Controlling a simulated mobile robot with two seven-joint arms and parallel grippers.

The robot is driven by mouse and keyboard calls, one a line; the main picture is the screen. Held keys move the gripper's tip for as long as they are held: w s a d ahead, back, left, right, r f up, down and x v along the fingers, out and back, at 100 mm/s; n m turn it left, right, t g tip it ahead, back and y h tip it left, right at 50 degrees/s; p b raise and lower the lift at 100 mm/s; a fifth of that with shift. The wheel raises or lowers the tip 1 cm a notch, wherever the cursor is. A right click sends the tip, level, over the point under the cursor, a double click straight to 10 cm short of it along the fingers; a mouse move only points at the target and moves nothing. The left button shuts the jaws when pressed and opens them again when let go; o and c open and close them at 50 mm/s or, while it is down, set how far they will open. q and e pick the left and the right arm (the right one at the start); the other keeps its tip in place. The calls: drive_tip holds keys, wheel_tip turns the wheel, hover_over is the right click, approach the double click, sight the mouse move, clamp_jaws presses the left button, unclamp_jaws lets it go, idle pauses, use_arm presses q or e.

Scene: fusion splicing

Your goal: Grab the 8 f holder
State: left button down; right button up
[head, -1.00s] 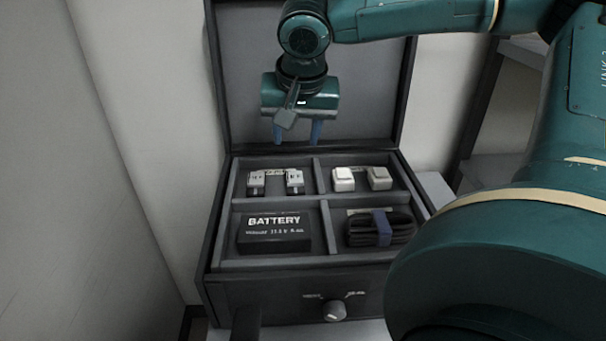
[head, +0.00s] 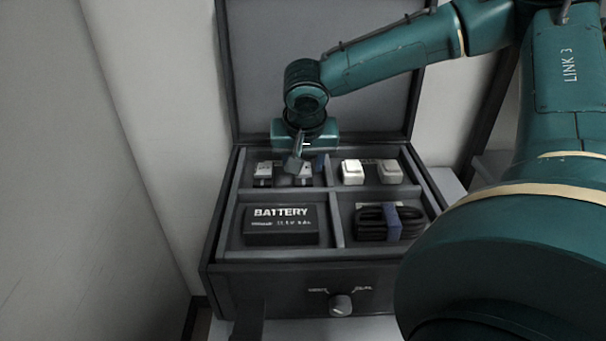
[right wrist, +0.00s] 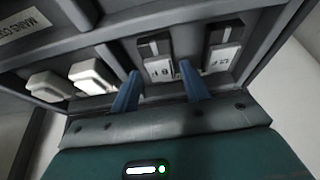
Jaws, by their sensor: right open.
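Two grey-and-black holders lie in the case's back left compartment. In the right wrist view, the one nearer the white blocks (right wrist: 157,64) has a small label that seems to show an 8, so I take it as the 8 f holder. The other holder (right wrist: 223,52) is beside it; in the head view it is the left one (head: 263,171). My right gripper (head: 301,169) is open over this compartment and partly hides the 8 f holder. In the right wrist view, its blue fingers (right wrist: 161,73) appear on either side of the 8 f holder; contact cannot be told.
Two white blocks (head: 352,172) sit in the back right compartment. A black battery (head: 281,226) lies front left, and a coiled black cable with a blue band (head: 391,222) lies front right. Low dividers (head: 335,222) separate them. The raised lid (head: 320,70) stands behind my gripper.

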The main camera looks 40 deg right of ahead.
drive_tip(key=shift+x, duration=1.25)
drive_tip(key=shift+r, duration=0.1)
drive_tip(key=c, duration=0.8)
